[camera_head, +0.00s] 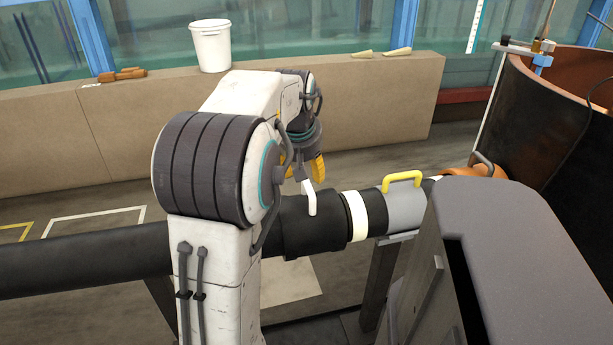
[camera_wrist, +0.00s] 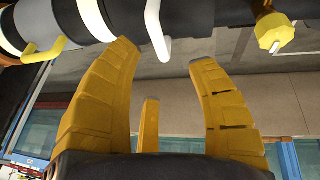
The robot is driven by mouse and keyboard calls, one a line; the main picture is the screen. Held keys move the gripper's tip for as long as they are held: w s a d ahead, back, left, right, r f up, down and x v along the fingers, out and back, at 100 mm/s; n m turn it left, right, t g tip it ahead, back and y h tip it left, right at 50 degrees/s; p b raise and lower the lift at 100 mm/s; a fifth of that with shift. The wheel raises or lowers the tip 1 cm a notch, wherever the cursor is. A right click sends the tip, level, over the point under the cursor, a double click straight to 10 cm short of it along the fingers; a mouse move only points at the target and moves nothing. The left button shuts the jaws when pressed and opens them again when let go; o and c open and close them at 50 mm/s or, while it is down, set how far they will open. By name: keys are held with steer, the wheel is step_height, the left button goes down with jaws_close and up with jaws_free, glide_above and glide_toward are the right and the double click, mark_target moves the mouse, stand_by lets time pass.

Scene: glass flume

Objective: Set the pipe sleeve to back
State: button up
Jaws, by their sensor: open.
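A black pipe (camera_head: 90,260) runs across the head view. A thicker black sleeve (camera_head: 318,232) sits around it with a bent white handle (camera_head: 309,198) on top. To its right are a white band (camera_head: 356,216) and a grey collar (camera_head: 405,212) with a yellow handle (camera_head: 402,176). My gripper (camera_head: 303,170) is just above the sleeve, partly hidden by my arm. In the wrist view my gripper (camera_wrist: 165,52) is open and empty. The white handle (camera_wrist: 157,30) lies ahead of and between its yellow fingertips; I cannot tell whether they touch.
A yellow knob (camera_wrist: 273,32) is on the pipe at right in the wrist view. A low tan wall (camera_head: 370,105) behind the pipe bears a white bucket (camera_head: 211,46). A curved dark panel (camera_head: 560,120) and an orange part (camera_head: 478,172) stand at right.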

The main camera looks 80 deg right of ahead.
steer(key=shift+v, duration=1.9)
steer(key=shift+w, duration=0.15)
